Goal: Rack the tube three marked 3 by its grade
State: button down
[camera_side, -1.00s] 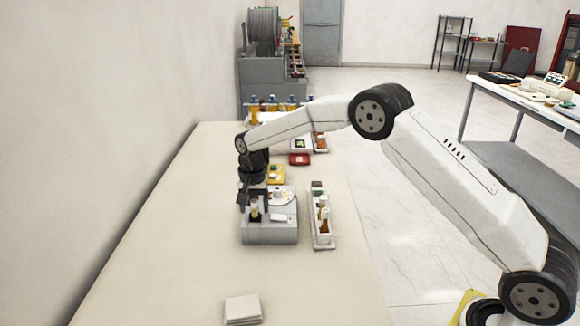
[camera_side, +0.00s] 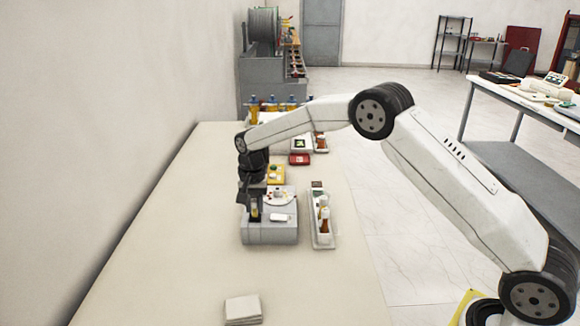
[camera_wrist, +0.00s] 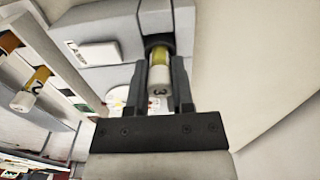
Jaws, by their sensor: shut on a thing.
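A tube (camera_wrist: 158,72) with yellow liquid and a pale end stands between my fingers. Its other end goes into a dark round opening in the grey device (camera_side: 262,237). My gripper (camera_wrist: 164,80) is shut on the tube; in the side view my gripper (camera_side: 254,210) is at the left part of the device. Another tube (camera_wrist: 36,84), amber with a white end and what looks like a 2, lies in the white rack (camera_wrist: 62,62). That rack (camera_side: 322,240) stands right of the device in the side view.
A white block (camera_wrist: 92,51) with lettering sits on the device. A yellow tray (camera_side: 276,175) and a red tray (camera_side: 299,159) are behind it, with several blue-capped bottles farther back. A pale stack (camera_side: 243,309) lies at the front; the table between is clear.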

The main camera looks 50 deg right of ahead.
notch_tip(320, 180, up, 10)
jog(key=shift+f, duration=0.1)
dwell(0.4)
dwell(0.5)
jog(key=s+d+f, duration=0.1)
jog(key=s+d, duration=0.1)
jog(key=d, duration=0.9)
jog(key=s+d+f, duration=0.1)
jog(key=d+f, duration=0.1)
jog(key=d, duration=0.9)
jog(key=shift+d+f, duration=0.15)
jog(key=shift+f, duration=3.6)
jog(key=shift+f, duration=0.2)
jog(key=shift+c, duration=2.4)
grip_release()
jog(key=shift+r, duration=0.1)
